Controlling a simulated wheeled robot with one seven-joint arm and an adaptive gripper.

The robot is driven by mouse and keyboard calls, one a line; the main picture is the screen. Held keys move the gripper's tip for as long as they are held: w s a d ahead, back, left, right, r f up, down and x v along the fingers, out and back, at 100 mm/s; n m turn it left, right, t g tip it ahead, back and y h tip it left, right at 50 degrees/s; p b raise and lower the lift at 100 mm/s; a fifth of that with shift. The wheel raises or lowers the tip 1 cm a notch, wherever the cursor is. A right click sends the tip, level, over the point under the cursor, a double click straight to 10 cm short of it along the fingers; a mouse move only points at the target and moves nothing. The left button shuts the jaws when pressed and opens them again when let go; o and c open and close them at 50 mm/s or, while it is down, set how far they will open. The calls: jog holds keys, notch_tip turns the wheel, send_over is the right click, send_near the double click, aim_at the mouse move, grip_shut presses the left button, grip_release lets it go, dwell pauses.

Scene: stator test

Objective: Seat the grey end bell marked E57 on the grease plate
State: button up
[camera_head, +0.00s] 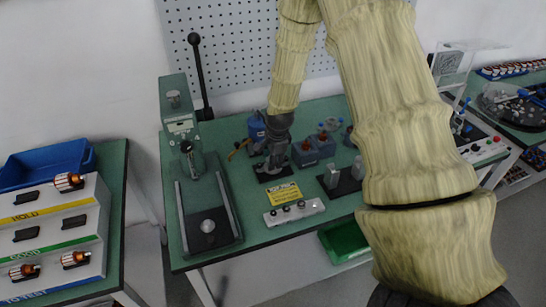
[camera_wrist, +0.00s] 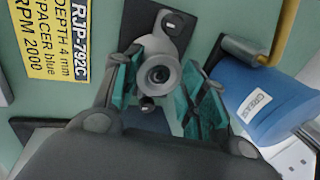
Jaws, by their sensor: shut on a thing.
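My gripper (camera_wrist: 158,82) is shut on a grey end bell (camera_wrist: 160,48), with a teal pad on each side of its round hub. The bell has a central hole and a lug at the top; no E57 mark is readable. Behind it in the wrist view is a dark plate (camera_wrist: 133,28), which looks like the grease plate. In the head view my gripper (camera_head: 275,163) points down over this small black plate (camera_head: 266,178), and the bell is mostly hidden. I cannot tell whether the bell touches the plate.
A blue grease can (camera_wrist: 262,98) stands close on the right in the wrist view. A yellow card (camera_head: 283,193) and a white block with knobs (camera_head: 294,213) lie in front. Grey parts (camera_head: 332,177) stand on a black base to the right; a lever press (camera_head: 205,205) stands left.

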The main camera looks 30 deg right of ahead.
jog(key=shift+f, duration=0.15)
jog(key=o, duration=1.2)
jog(key=shift+o, duration=0.2)
jog(key=v, duration=1.2)
